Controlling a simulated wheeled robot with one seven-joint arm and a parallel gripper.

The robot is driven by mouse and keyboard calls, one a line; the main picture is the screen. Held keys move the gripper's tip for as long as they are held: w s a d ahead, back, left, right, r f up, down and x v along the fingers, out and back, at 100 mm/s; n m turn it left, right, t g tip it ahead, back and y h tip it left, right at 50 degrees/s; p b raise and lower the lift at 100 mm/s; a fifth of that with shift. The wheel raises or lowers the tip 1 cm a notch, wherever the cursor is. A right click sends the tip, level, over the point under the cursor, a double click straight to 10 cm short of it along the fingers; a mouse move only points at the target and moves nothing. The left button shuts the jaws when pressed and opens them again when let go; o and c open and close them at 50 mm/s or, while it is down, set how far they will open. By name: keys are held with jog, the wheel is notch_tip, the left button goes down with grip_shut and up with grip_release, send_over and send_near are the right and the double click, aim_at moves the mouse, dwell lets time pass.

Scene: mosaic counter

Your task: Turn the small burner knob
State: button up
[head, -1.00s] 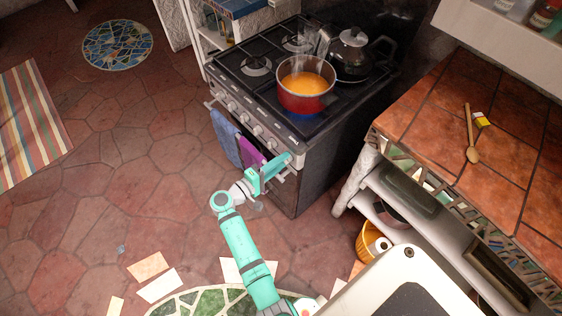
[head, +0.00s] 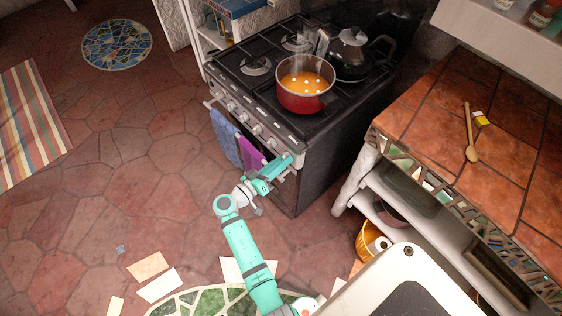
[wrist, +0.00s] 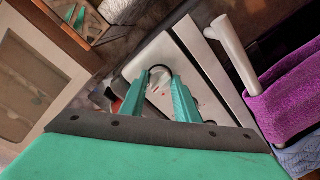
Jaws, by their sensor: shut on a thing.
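The stove (head: 265,95) stands with a row of knobs (head: 245,117) along its front panel. My gripper (head: 289,160) is at the right end of this panel. In the wrist view my gripper (wrist: 159,82) has its two teal fingers on either side of a dark, round-edged knob (wrist: 160,70) on the pale panel. It is shut on this knob, which is mostly hidden by the fingers. In the head view the arm hides the held knob. A red pot (head: 304,100) of orange soup sits on the front right burner.
A black kettle (head: 352,55) stands behind the pot. Blue (head: 226,137) and purple (head: 251,157) towels hang on the oven rail (wrist: 233,50), close beside my gripper. A tiled counter (head: 440,110) is to the right. Open floor lies left.

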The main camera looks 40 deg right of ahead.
jog(key=shift+f+m, duration=0.1)
jog(key=shift+m, duration=0.5)
jog(key=o, duration=1)
jog(key=shift+o, duration=0.2)
jog(key=shift+a, duration=0.1)
jog(key=s+a, duration=0.1)
jog(key=a, duration=0.9)
jog(key=shift+s+a+r, duration=0.25)
jog(key=shift+r, duration=0.05)
jog(key=shift+f, duration=0.1)
